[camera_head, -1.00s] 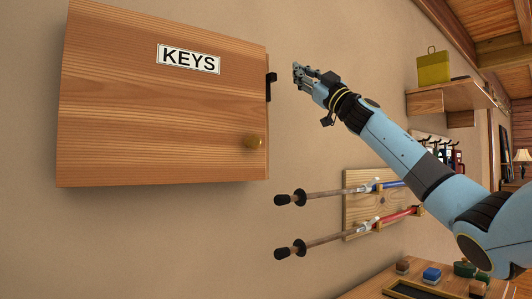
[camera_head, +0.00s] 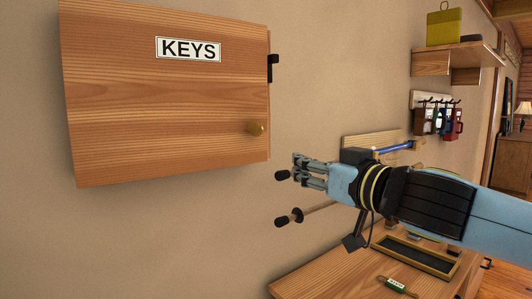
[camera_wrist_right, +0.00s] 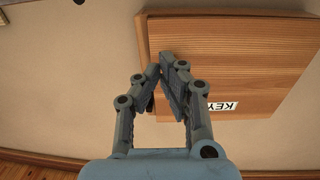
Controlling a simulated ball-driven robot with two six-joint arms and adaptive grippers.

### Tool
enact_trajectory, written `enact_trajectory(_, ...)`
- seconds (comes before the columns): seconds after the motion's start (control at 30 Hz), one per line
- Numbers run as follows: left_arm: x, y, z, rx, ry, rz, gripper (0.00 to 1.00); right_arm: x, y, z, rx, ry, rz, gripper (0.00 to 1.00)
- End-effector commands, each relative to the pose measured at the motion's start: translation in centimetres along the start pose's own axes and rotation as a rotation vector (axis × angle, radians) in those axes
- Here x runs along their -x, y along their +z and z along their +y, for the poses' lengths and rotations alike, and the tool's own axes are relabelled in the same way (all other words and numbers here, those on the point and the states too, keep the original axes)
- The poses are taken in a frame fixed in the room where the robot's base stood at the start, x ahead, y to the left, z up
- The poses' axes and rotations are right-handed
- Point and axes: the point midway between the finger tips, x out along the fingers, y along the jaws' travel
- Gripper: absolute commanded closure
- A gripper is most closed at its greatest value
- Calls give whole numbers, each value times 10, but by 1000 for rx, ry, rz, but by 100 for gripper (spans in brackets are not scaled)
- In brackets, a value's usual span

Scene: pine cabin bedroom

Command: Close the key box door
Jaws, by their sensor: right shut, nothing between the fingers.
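My left gripper is not in view.
Ski poles on a wooden rack (camera_head: 372,142) are partly hidden behind my right arm. A wooden table (camera_head: 330,275) with a tray (camera_head: 415,257) stands below.

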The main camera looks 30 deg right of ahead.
Motion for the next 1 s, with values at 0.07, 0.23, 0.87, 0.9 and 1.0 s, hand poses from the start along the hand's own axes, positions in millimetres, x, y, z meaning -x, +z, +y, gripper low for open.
enact_trajectory(0.07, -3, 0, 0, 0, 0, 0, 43, -13, -2, 0, -11, 1, 9, 100)
enact_trajectory(0.23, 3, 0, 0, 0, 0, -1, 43, -45, -4, 0, -14, 2, 7, 100)
enact_trajectory(0.87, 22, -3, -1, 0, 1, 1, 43, -124, -2, -2, -2, -3, 4, 100)
enact_trajectory(0.9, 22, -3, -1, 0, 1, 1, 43, -124, -2, -2, -1, -3, 4, 100)
enact_trajectory(1.0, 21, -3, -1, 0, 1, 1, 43, -124, -1, -2, -1, -3, 4, 100)
